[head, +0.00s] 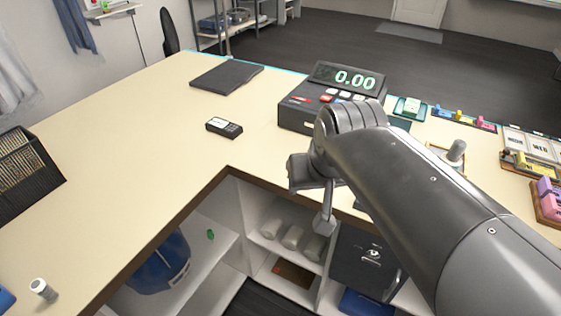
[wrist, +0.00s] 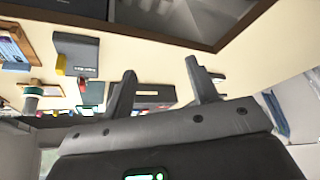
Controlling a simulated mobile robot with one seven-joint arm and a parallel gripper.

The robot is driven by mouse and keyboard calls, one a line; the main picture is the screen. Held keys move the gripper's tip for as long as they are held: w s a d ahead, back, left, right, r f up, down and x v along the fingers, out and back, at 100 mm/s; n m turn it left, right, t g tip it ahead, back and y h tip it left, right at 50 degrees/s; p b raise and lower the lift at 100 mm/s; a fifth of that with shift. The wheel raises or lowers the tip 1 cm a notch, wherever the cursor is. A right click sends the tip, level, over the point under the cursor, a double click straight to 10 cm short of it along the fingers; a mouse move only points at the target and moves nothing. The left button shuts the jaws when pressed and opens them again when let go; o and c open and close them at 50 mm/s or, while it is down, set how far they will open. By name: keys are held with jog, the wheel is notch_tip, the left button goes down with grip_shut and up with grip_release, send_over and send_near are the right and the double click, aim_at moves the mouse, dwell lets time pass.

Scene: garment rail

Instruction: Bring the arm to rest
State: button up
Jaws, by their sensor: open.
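My arm reaches in from the lower right in the head view. My gripper (head: 322,222) hangs at its end, over the inner corner of the counter (head: 130,130) and in front of the open shelves below. In the wrist view my gripper (wrist: 160,90) shows two dark fingers spread apart with nothing between them. It is open and empty. It touches nothing that I can see.
A cash register (head: 300,108) reading 0.00 stands behind my arm. A card reader (head: 224,127) and a dark folder (head: 227,76) lie on the counter. A black wire basket (head: 30,172) is at the left. Shelves (head: 262,240) below hold white rolls. The counter's left part is mostly clear.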

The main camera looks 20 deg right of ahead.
jog(key=shift+n, duration=0.8)
jog(key=s+a+f, duration=0.2)
jog(key=s, duration=0.1)
jog(key=shift+a, duration=0.35)
